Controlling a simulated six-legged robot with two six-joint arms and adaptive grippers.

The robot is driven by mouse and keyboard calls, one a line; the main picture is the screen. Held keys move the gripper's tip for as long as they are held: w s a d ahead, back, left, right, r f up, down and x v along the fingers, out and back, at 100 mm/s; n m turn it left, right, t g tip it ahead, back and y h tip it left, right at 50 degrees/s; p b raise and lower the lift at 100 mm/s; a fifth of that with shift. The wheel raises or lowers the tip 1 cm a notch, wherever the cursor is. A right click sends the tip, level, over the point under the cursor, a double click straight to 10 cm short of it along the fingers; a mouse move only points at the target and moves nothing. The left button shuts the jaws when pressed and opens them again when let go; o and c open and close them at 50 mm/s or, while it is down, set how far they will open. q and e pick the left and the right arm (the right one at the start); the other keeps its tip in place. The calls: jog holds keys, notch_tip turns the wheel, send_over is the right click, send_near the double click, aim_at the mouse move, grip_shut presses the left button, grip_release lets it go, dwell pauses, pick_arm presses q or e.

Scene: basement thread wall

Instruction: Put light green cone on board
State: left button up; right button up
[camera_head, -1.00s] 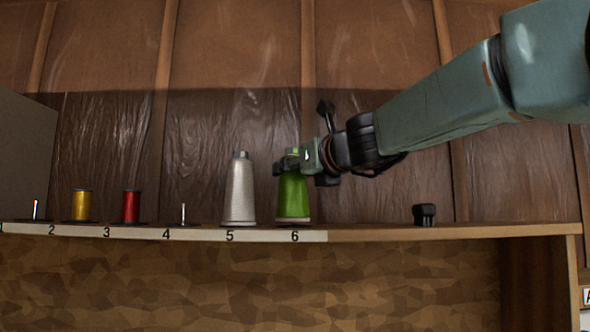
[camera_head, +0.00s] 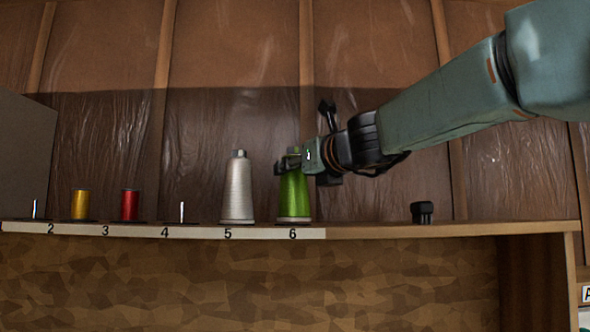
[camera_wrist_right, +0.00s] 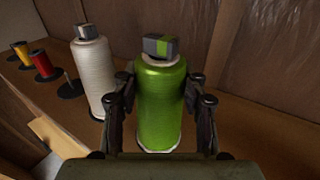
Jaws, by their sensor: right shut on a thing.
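The light green cone (camera_head: 295,197) stands upright at the number 6 place of the board (camera_head: 262,233) in the head view. My right gripper (camera_head: 287,162) is at its upper part, coming in from the right. In the right wrist view the green cone (camera_wrist_right: 161,105) is between the two fingers of my right gripper (camera_wrist_right: 163,95), which is shut on it. Whether its base touches the board is hard to tell; it looks level with the neighbouring cone's base. My left gripper is not in view.
A white cone (camera_head: 238,189) stands close by at number 5. A red spool (camera_head: 130,205) and a yellow spool (camera_head: 81,204) stand farther left, with bare pins (camera_head: 182,212) at 4 and the far left. A small black object (camera_head: 422,212) sits on the shelf at right.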

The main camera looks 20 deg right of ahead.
jog(key=o, duration=0.8)
jog(key=shift+s+r, duration=0.1)
jog(key=o, duration=0.4)
jog(key=shift+a, duration=0.15)
jog(key=shift+o, duration=0.6)
jog(key=shift+r, duration=2.45)
jog(key=r, duration=0.4)
jog(key=shift+w+r, duration=0.2)
jog(key=shift+s+r, duration=0.1)
jog(key=shift+r, duration=0.2)
